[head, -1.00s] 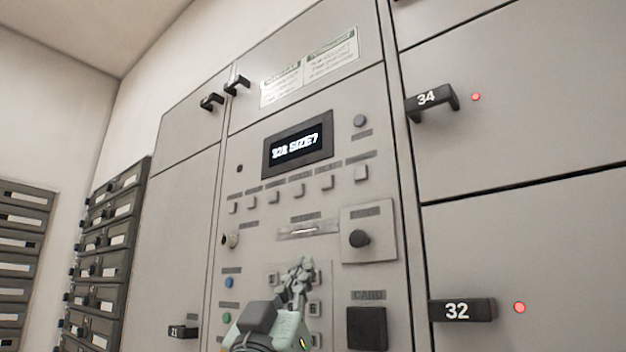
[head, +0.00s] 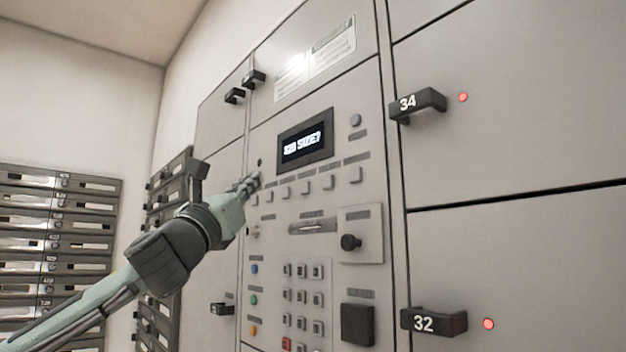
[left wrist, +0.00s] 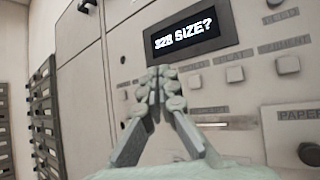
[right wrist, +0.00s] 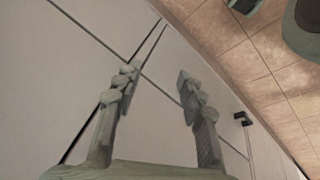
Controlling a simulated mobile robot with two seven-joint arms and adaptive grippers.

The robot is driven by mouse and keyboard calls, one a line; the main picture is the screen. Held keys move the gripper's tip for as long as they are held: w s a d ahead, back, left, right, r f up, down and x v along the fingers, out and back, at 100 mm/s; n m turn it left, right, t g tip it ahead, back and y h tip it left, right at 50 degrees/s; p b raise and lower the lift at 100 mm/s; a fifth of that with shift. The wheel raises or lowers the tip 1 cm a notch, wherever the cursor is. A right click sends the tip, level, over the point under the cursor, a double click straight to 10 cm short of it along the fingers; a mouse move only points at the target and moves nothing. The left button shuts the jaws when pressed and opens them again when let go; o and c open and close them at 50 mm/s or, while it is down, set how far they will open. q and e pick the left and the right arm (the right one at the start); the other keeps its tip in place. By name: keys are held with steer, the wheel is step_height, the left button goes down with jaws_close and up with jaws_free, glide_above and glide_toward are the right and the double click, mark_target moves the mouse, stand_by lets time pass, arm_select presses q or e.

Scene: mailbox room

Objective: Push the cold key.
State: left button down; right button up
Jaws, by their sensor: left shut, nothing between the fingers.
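A row of small square keys (head: 305,187) lies under the display on the grey panel. Their labels are too small or blurred to read surely, so I cannot tell which is the cold key. My left gripper (head: 256,181) is shut and empty at the left end of this row, its tips hiding part of the panel there. I cannot tell whether it touches anything. In the left wrist view its closed tips (left wrist: 161,76) stand before the panel, just below the display (left wrist: 190,37). My right gripper (right wrist: 157,82) is open and empty, beside plain locker doors.
The display (head: 305,145) reads something like "328 SIZE?". Below are a slot (head: 313,226), a black knob (head: 350,242), a keypad (head: 303,297) and a dark square (head: 357,324). Handles 34 (head: 417,103) and 32 (head: 433,322) stick out at right.

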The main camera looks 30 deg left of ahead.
mark_target(306, 188)
arm_select(q)
steer(key=shift+s+a, duration=0.1)
steer(key=shift+a, duration=0.25)
arm_select(e)
steer(key=shift+s+d, duration=0.1)
steer(key=shift+s, duration=0.05)
arm_select(q)
steer(key=shift+w+d+p, duration=0.4)
steer(key=shift+w+d, duration=0.2)
steer(key=shift+w, duration=0.75)
steer(key=shift+w+d+p, duration=0.45)
steer(key=shift+w+d, duration=0.1)
steer(key=shift+w, duration=0.85)
steer(key=shift+w+d+p, duration=0.4)
steer(key=shift+w+d, duration=0.2)
steer(key=shift+w, duration=0.75)
arm_select(e)
steer(key=shift+s+a+f+x, duration=0.1)
steer(key=shift+s+a+x, duration=0.05)
steer(key=shift+x, duration=0.8)
steer(key=shift+s+a+f+x, duration=0.1)
steer(key=shift+s+x, duration=0.1)
steer(key=shift+x, duration=0.7)
steer(key=shift+s+a+x, duration=0.15)
steer(key=shift+x, duration=0.8)
steer(key=shift+a, duration=0.1)
arm_select(q)
steer(key=shift+r, duration=0.1)
arm_select(e)
steer(key=shift+s, duration=0.1)
